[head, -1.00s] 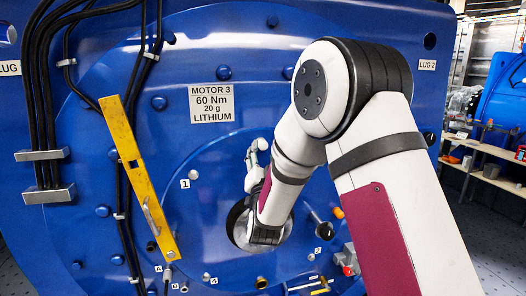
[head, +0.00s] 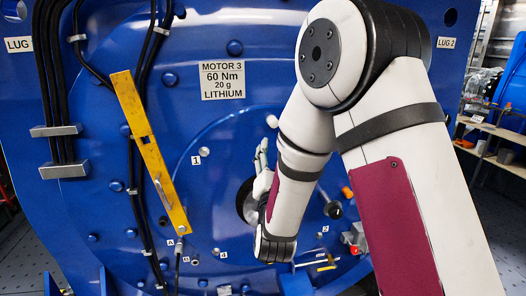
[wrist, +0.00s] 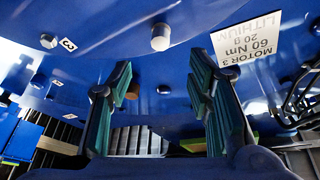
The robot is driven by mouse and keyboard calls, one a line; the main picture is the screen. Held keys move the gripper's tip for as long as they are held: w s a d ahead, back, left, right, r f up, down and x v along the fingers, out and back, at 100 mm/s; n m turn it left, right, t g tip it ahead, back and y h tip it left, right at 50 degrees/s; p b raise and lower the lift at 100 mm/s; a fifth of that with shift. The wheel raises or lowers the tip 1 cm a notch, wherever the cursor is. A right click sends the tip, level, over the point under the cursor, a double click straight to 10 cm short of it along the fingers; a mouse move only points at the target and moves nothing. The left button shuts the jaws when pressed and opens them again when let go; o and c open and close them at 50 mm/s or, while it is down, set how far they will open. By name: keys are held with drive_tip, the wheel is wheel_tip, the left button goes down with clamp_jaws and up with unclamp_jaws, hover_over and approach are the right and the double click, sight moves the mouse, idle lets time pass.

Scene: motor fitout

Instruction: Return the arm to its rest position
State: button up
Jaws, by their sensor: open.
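My gripper (wrist: 160,100) shows in the wrist view with its two green-padded fingers apart and nothing between them. In the head view my white and maroon arm reaches toward the blue motor face, and the wrist hides most of the gripper. I cannot tell from the head view how far the fingers are from the motor. The blue motor (head: 110,235) fills most of the head view.
A yellow bar (head: 150,150) with a handle hangs on the motor face, left of my arm. Black cables (head: 55,100) run down the left side. A label plate (head: 222,80) reads "MOTOR 3". Shelving (head: 492,145) stands at the right. A small bracket (head: 318,262) sits low on the motor.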

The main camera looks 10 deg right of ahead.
drive_tip(key=s+d+n+g+y, duration=0.1)
drive_tip(key=s+n+g, duration=0.3)
drive_tip(key=s, duration=1.3)
drive_tip(key=s+d+r+n+g+y, duration=0.1)
drive_tip(key=s+d+n+g+y, duration=0.1)
drive_tip(key=s+g, duration=0.9)
drive_tip(key=s+n+y, duration=0.1)
drive_tip(key=s+n, duration=0.1)
drive_tip(key=s, duration=0.5)
drive_tip(key=shift+d+n+g+y, duration=0.15)
drive_tip(key=shift+n+g+y, duration=0.15)
drive_tip(key=shift+g+y, duration=0.1)
drive_tip(key=shift+o, duration=0.4)
